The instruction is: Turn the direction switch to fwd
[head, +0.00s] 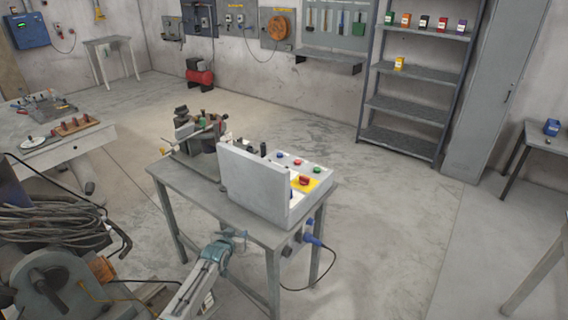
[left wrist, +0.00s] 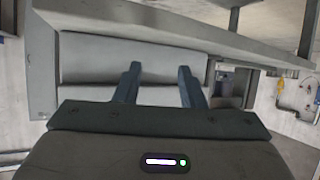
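The grey control box (head: 262,190) stands on a small metal table, its tall back plate towards me. Past the plate show blue, red and green buttons and a red emergency stop (head: 305,181) on a yellow plate. A dark knob-like part (head: 263,149) pokes up behind the plate; I cannot tell whether it is the direction switch, and fwd markings are not readable. My left gripper (head: 232,236) is low at the table's near edge, apart from the box. In the left wrist view its two fingers (left wrist: 158,78) are apart with nothing between them. My right gripper is not in view.
The metal table (head: 190,180) also carries a machine (head: 200,135) at its far left. A blue plug (head: 313,239) with a cable hangs at its right side. Coiled cables (head: 50,215) sit at the left. The floor right of the table is clear.

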